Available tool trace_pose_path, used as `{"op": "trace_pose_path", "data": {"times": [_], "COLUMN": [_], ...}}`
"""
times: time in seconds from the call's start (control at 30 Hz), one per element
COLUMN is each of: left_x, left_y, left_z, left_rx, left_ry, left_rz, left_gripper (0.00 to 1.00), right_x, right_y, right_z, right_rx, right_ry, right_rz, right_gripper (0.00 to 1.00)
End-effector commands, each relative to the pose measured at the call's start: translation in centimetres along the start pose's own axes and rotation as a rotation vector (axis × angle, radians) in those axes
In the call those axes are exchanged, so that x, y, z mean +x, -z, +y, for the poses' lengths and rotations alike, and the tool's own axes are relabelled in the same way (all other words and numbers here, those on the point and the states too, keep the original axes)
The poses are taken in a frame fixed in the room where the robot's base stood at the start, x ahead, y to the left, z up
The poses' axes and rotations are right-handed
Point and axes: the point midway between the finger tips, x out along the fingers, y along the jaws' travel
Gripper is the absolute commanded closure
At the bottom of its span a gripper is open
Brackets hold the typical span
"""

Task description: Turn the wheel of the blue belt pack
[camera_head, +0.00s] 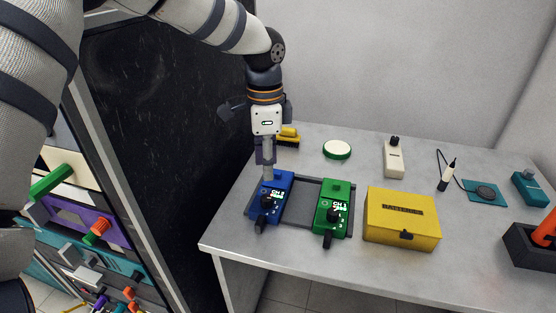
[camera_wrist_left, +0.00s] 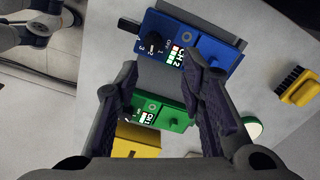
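The blue belt pack (camera_head: 283,182) stands in the left end of a dark grey tray (camera_head: 305,210). Its black wheel (camera_head: 267,201) faces the front, beside a "CH 2" label. In the left wrist view the blue belt pack (camera_wrist_left: 211,50) is at the upper middle, with its wheel (camera_wrist_left: 154,42) left of the label. My left gripper (camera_head: 267,172) points down above the back of the blue pack. In the left wrist view its fingers (camera_wrist_left: 163,75) are apart with nothing between them. I cannot tell whether a fingertip touches the pack. My right gripper is not in view.
A similar green pack (camera_head: 342,192) sits in the tray's right end. A yellow box (camera_head: 402,215) stands right of it. A yellow brush (camera_head: 288,136), a round green-rimmed disc (camera_head: 337,150) and a white device (camera_head: 394,160) lie behind. A black panel borders the table's left.

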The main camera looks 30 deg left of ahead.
Motion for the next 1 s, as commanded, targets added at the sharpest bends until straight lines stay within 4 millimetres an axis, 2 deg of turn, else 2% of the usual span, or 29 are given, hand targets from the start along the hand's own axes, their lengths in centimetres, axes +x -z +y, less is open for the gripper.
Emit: {"op": "trace_pose_path", "data": {"times": [0.6,0.67,0.73,0.9,0.97,1.0], "left_x": [9.8,9.2,9.0,8.8,8.7,8.7], "left_y": [-0.1,0.0,0.0,0.0,0.1,0.0], "left_z": [0.3,0.2,0.2,0.1,0.1,0.0], "left_rx": [-0.001,-0.002,-0.002,-0.024,-0.235,-0.439], "left_ry": [-0.015,-0.007,-0.004,-0.002,0.008,0.012], "left_rz": [-0.007,-0.003,-0.001,-0.001,-0.009,-0.013], "left_gripper": [0.64,0.76,0.91,0.92,0.92,0.92], "right_x": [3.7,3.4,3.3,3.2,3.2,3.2], "right_y": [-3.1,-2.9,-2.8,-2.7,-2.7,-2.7], "right_z": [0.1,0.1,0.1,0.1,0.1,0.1], "right_rx": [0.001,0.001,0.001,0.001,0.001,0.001], "right_ry": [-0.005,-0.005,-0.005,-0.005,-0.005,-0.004], "right_rz": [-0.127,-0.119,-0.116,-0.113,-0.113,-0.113], "right_gripper": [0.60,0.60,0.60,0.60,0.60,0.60]}}
